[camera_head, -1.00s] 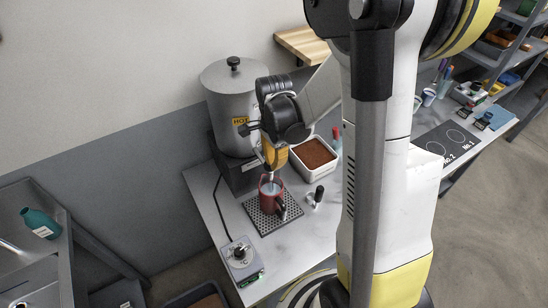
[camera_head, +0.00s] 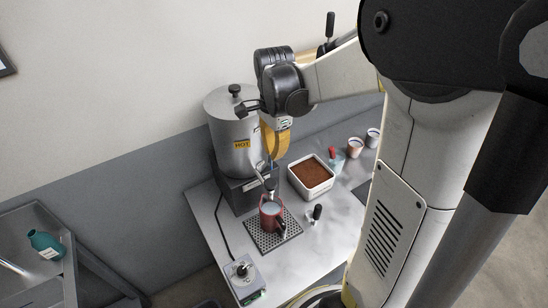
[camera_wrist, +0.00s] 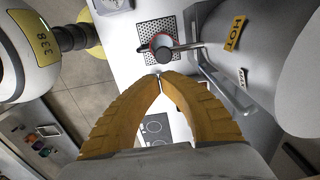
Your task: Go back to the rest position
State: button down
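My gripper (camera_head: 274,158) is in front of the hot-water urn (camera_head: 232,132), above the drip tray area. In the wrist view its yellow fingers (camera_wrist: 159,78) meet at the tips with nothing visible between them. The red mug (camera_head: 270,214) stands upright on the perforated drip tray (camera_head: 264,244) under the urn's tap (camera_head: 270,184), apart from my gripper. Pale liquid shows inside it. In the wrist view the mug (camera_wrist: 156,40) is partly hidden by the tap.
A white bin of brown grounds (camera_head: 297,187) stands right of the urn. A small black-handled tool (camera_head: 317,213) is beside the tray, and a scale (camera_head: 243,280) is at the front. Cups (camera_head: 355,147) stand further back. A side shelf with a teal bottle (camera_head: 44,244) is at left.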

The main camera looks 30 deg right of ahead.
dwell(0.5)
jog(key=s+a+f+n+t+b, duration=0.7)
jog(key=s+a+f+n+b, duration=0.3)
jog(key=n+b, duration=0.8)
jog(key=shift+s+a+f+b, duration=0.35)
jog(key=shift+a+f, duration=0.1)
jog(key=shift+a, duration=0.15)
jog(key=shift+d, duration=0.1)
